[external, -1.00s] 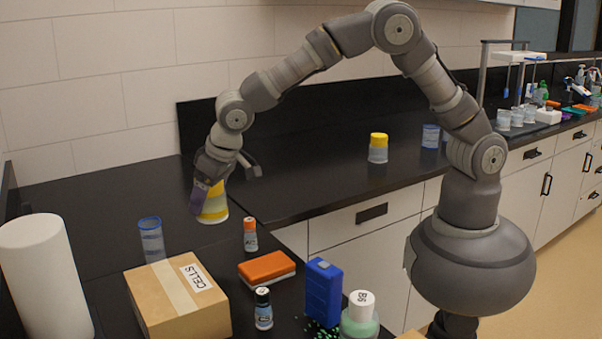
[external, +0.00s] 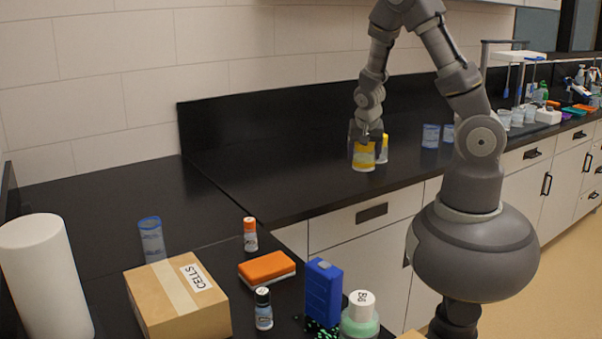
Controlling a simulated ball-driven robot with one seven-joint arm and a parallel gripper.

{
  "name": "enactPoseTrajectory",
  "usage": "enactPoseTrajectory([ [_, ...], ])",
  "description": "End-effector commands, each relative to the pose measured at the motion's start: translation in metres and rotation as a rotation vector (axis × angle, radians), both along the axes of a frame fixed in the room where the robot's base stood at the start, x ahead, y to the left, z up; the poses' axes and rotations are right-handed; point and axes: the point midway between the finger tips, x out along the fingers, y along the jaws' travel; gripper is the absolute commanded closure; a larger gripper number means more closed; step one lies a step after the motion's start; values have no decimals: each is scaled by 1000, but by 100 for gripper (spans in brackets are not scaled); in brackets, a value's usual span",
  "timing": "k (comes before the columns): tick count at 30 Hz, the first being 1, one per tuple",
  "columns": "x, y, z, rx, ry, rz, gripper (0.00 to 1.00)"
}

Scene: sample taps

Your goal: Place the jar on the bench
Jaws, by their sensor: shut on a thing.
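My gripper (external: 366,143) points down over the back bench, shut on a jar (external: 363,160) with yellow and pale bands. The jar is upright, low over the black bench top (external: 300,185); I cannot tell whether its base touches. A second yellow-topped jar (external: 384,151) stands right beside and behind it, partly hidden by the held jar and my gripper.
Two blue-rimmed beakers (external: 431,137) stand to the right of the jars. On the near left bench are a cardboard box (external: 160,305), a clear beaker (external: 152,240), small bottles, an orange-topped block (external: 267,264) and a white roll (external: 45,280). Bench left of the jars is clear.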

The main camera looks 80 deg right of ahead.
Motion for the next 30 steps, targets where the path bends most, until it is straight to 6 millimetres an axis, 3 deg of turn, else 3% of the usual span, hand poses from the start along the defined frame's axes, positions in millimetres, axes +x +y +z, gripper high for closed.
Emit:
enactPoseTrajectory([
  [3,-37,-8,0,3,-5,-99,60],
  [6,-53,-11,0,4,-9,-141,60],
  [14,-59,-13,-1,3,-11,-159,60],
  [17,-50,-23,-3,1,-11,-158,60],
  [30,27,-117,-15,2,-10,-157,60],
])
